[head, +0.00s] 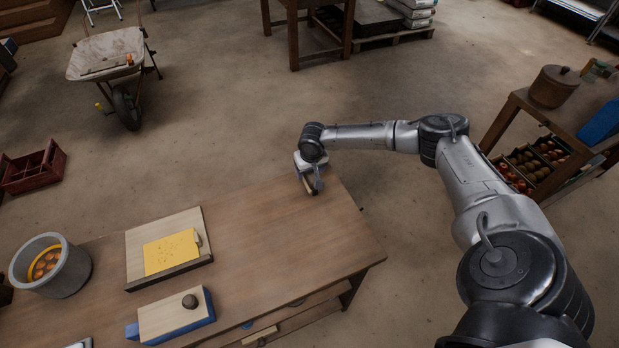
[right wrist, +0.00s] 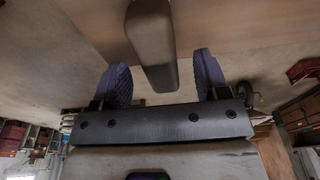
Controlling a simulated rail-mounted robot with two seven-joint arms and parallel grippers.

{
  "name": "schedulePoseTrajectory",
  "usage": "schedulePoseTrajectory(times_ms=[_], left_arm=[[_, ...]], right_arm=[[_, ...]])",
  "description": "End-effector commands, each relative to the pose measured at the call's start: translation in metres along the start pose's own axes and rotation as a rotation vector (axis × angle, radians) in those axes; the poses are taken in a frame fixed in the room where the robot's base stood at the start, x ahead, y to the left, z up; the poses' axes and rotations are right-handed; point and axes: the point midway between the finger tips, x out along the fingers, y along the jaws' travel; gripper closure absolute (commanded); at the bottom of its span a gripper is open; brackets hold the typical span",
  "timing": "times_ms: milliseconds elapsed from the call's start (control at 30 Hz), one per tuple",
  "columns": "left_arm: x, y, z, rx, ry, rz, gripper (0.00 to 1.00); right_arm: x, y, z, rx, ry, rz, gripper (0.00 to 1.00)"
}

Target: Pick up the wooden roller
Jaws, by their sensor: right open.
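A brown bar with a rounded end (right wrist: 152,45), which looks like the wooden roller, lies between the two purple finger pads of my right gripper (right wrist: 161,62) in the right wrist view. Clear gaps show on both sides of it, so the gripper is open around it and not closed on it. In the head view my right gripper (head: 314,184) points down at the far right end of the workbench (head: 285,235). A small part of the brown bar (head: 308,187) shows beside the fingers there; the rest is hidden. My left gripper is not in view.
On the bench are a board with a yellow sheet (head: 172,252), a blue-edged block with a dark round knob (head: 178,315) and a grey bucket (head: 50,268) of orange items. The bench's right half is clear. A shelf with crates (head: 535,165) stands at right.

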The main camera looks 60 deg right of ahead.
Motion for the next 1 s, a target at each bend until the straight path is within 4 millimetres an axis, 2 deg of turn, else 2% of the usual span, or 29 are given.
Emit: schedulePoseTrajectory(times_ms=[200, 333, 1000], left_arm=[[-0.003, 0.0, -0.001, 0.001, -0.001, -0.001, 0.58], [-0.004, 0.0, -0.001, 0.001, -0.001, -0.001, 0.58], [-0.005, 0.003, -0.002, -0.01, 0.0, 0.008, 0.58]], right_arm=[[0.029, 0.001, -0.002, 0.001, -0.001, 0.001, 0.32], [0.039, 0.001, -0.001, -0.001, -0.001, 0.0, 0.32], [0.043, 0.001, -0.001, 0.0, -0.001, 0.0, 0.32]])
